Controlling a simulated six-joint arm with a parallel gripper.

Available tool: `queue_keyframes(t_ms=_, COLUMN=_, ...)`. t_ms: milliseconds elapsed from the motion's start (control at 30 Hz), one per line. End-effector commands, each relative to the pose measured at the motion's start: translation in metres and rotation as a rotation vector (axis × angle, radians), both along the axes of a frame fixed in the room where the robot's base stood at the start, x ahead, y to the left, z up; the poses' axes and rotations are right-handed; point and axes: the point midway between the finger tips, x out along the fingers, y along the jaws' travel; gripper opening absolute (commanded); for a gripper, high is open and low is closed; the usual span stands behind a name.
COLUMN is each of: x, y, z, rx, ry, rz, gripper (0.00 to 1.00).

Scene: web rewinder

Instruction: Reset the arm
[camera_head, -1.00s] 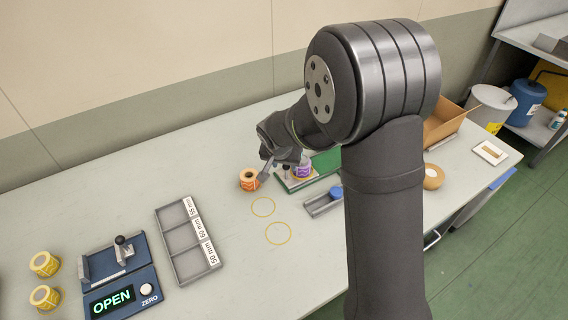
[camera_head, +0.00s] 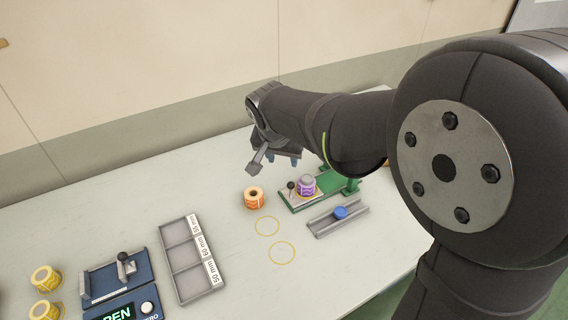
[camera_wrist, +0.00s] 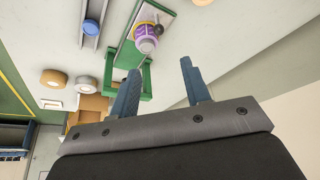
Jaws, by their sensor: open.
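My gripper (camera_head: 276,163) is raised above the back of the table, beyond the orange roll. In the wrist view its two blue-grey fingers (camera_wrist: 160,80) stand apart with nothing between them. The orange roll (camera_head: 254,199) stands on the table near two yellow rings marked on the surface. A purple roll (camera_head: 307,186) sits on the green rewinder (camera_head: 345,184); it also shows in the wrist view (camera_wrist: 146,38). My gripper touches none of these.
A grey tray with three labelled compartments (camera_head: 188,260) lies left of the rings. A blue gauge (camera_head: 115,279) and two yellow rolls (camera_head: 46,279) stand at the left. A grey rail with a blue knob (camera_head: 340,212) lies right. My arm hides the table's right side.

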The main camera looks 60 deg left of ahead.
Motion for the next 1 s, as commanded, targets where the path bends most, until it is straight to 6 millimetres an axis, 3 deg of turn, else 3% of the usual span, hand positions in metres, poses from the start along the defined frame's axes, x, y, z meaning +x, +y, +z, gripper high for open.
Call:
queue_keyframes(t_ms=533, x=0.001, y=0.001, z=-0.004, rx=-0.002, ry=0.001, rz=0.000, gripper=0.43)
queue_keyframes(t_ms=1000, x=0.024, y=0.023, z=-0.082, rx=-0.004, ry=0.000, rz=-0.002, gripper=0.43)
